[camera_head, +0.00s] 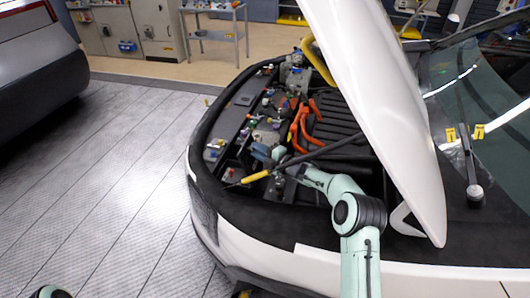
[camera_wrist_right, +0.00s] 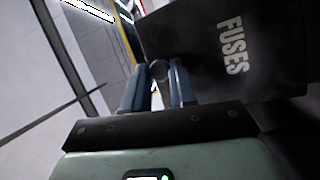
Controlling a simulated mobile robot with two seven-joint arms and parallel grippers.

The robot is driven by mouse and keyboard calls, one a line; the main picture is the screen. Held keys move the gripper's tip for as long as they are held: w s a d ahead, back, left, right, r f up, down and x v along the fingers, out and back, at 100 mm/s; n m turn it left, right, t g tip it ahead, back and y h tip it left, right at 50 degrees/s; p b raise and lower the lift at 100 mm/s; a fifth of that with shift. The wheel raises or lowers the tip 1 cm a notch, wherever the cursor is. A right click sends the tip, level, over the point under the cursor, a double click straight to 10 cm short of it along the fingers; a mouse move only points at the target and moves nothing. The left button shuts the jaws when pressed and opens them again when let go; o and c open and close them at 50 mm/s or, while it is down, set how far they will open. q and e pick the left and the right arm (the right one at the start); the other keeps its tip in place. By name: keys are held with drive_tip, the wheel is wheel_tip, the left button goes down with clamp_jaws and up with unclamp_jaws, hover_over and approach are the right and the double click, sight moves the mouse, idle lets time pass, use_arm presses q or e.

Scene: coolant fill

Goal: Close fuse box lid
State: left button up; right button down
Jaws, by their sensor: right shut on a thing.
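The fuse box lid (camera_wrist_right: 225,85) is a black panel with the word FUSES in pale letters, filling the upper right of the right wrist view. My right gripper (camera_wrist_right: 160,80) has its two blue fingers closed around a small dark rounded knob at the lid's edge. In the head view, my right gripper (camera_head: 262,153) is low in the engine bay, near its front edge. The lid is hard to make out there, and its exact angle cannot be told. My left gripper is out of view.
A yellow-handled rod (camera_head: 257,176) lies close to the gripper. Orange cables (camera_head: 303,122) run behind it. A grey side table (camera_head: 215,35) stands at the back. The floor at left is clear.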

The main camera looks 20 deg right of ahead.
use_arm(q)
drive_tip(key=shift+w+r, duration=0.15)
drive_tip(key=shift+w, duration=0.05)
use_arm(e)
drive_tip(key=shift+w+a+r, duration=0.3)
drive_tip(key=shift+r, duration=0.3)
drive_tip(key=shift+w+a+r, duration=0.25)
drive_tip(key=shift+r, duration=0.35)
drive_tip(key=c, duration=1.2)
unclamp_jaws()
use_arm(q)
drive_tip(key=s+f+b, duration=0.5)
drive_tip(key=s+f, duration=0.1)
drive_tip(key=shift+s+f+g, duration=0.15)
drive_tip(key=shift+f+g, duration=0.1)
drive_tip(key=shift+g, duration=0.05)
use_arm(e)
drive_tip(key=v, duration=0.4)
drive_tip(key=f+v, duration=0.1)
drive_tip(key=v, duration=0.8)
drive_tip(key=shift+s+d+f, duration=0.1)
drive_tip(key=shift+s+f, duration=0.15)
drive_tip(key=shift+s, duration=0.05)
drive_tip(key=shift+c, duration=0.3)
